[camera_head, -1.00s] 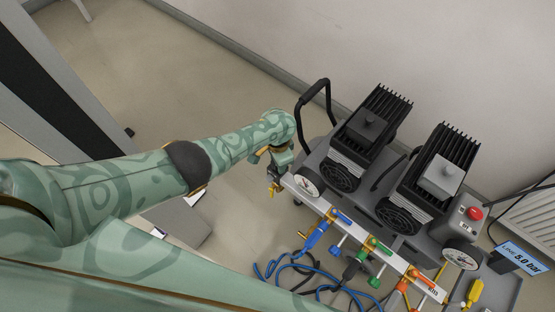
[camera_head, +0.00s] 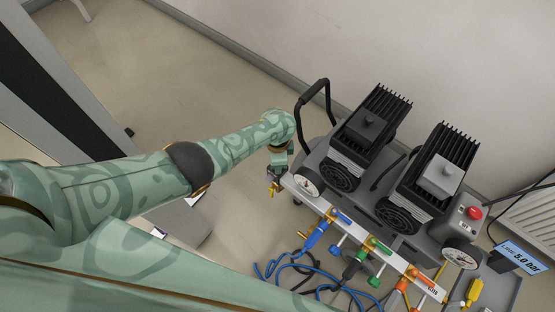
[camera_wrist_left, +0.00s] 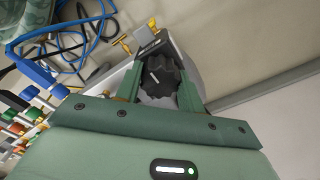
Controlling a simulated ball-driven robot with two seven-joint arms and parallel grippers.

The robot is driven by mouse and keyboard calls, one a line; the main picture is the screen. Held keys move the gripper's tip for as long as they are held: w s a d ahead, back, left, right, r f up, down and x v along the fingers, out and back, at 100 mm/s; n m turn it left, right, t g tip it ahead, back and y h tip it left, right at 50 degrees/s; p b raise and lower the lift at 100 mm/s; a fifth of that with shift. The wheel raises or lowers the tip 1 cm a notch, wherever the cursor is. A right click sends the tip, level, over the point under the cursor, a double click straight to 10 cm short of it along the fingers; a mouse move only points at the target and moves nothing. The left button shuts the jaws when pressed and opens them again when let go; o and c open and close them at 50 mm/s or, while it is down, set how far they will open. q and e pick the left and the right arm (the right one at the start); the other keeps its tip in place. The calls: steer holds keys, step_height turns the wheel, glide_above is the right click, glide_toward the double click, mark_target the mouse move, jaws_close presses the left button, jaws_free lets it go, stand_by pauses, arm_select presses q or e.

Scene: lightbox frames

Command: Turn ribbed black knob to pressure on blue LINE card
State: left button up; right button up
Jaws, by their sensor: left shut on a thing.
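The ribbed black knob (camera_wrist_left: 160,76) sits at the end of the manifold, with a pale pointer line on its face. My left gripper (camera_wrist_left: 162,80) is shut on it, with one finger on each side of the knob. In the head view my left gripper (camera_head: 277,182) is at the left end of the manifold, and the knob is hidden there. A pressure gauge (camera_head: 307,181) is just right of the gripper; its reading is too small to tell. The blue LINE card (camera_head: 520,258) at the right reads 5.0 bar. My right gripper is not in view.
The compressor has two black finned motors (camera_head: 371,126), a black handle (camera_head: 314,100) and a red button (camera_head: 475,213). Blue, green and orange valves line the manifold (camera_head: 357,236). Blue hoses (camera_head: 290,267) lie on the floor below. The floor left of the handle is clear.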

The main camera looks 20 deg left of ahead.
arm_select(q)
steer(key=o, duration=1)
steer(key=shift+c, duration=0.2)
step_height(320, 180, up, 16)
steer(key=p, duration=1.1)
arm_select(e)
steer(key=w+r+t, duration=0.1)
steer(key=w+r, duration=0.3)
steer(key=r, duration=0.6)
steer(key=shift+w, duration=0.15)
arm_select(q)
steer(key=shift+r, duration=0.1)
